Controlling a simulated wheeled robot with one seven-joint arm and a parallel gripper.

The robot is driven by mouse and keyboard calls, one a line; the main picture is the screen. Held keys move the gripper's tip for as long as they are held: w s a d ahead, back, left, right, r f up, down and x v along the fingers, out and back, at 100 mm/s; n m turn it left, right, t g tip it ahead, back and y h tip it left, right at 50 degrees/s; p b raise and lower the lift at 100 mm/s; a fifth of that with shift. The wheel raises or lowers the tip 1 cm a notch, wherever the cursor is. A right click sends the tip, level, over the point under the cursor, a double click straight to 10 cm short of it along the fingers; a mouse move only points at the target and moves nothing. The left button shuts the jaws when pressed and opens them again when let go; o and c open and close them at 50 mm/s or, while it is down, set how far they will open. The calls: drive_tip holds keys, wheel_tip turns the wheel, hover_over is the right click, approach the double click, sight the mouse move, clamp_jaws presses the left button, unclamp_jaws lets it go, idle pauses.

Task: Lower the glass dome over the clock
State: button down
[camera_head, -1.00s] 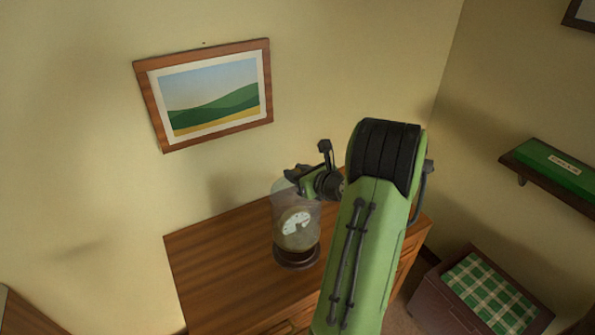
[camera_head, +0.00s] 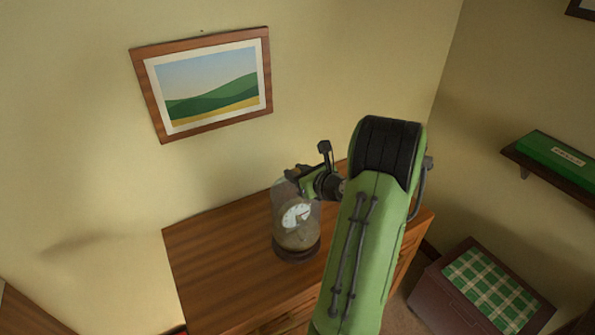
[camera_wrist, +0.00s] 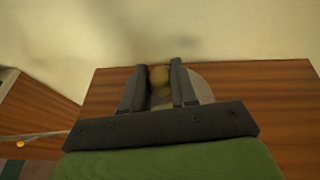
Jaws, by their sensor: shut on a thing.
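The glass dome (camera_head: 284,199) stands upright around the clock (camera_head: 297,215), whose white dial shows through the glass. The dome's lower edge is at or very near the round dark wooden base (camera_head: 296,252) on the dresser top; I cannot tell whether it touches. My gripper (camera_head: 292,174) is at the top of the dome in the head view. In the wrist view its two dark fingers (camera_wrist: 159,80) are shut on a small brownish knob (camera_wrist: 159,75), with part of the pale dome (camera_wrist: 202,88) showing beside the right finger. The fingertips are small in the head view.
The wooden dresser (camera_head: 215,250) has clear room left of the dome. A framed landscape picture (camera_head: 205,83) hangs on the wall behind. At right are a shelf with a green box (camera_head: 555,158) and a chest with a green checked cushion (camera_head: 490,285).

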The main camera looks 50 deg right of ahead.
drive_tip(key=shift+f, duration=0.2)
drive_tip(key=shift+f+b, duration=0.7)
drive_tip(key=shift+f, duration=0.3)
drive_tip(key=shift+f+b, duration=0.6)
drive_tip(key=shift+f, duration=0.2)
drive_tip(key=c, duration=0.8)
unclamp_jaws()
drive_tip(key=v, duration=1.5)
drive_tip(key=shift+s+a+r, duration=0.1)
drive_tip(key=shift+s, duration=0.25)
drive_tip(key=shift+w, duration=0.1)
